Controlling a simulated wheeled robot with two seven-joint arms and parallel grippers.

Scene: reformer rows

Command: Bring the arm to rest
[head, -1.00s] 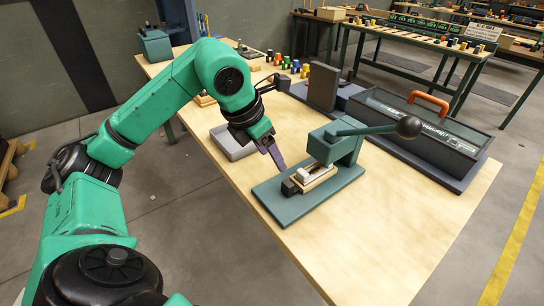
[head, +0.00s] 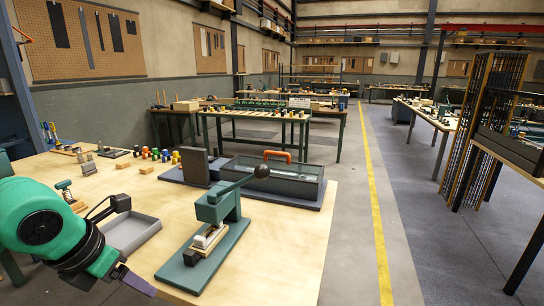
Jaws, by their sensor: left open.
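My left arm, green with black joints, comes in from the left edge of the head view. My left gripper (head: 138,283) points down and right at the table's near edge, its purple-grey finger showing beside the press base. It is open, and I see nothing held in it. The green lever press (head: 218,208) stands on its flat base on the wooden table (head: 290,230), to the right of the gripper. A pale block piece (head: 206,240) sits on the press base under the press head. My right gripper is not in view.
A grey tray (head: 130,232) lies just behind the gripper. A long grey case (head: 285,178) with an orange handle stands behind the press. Several coloured pegs (head: 165,155) stand farther back. The aisle floor right of the table is clear.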

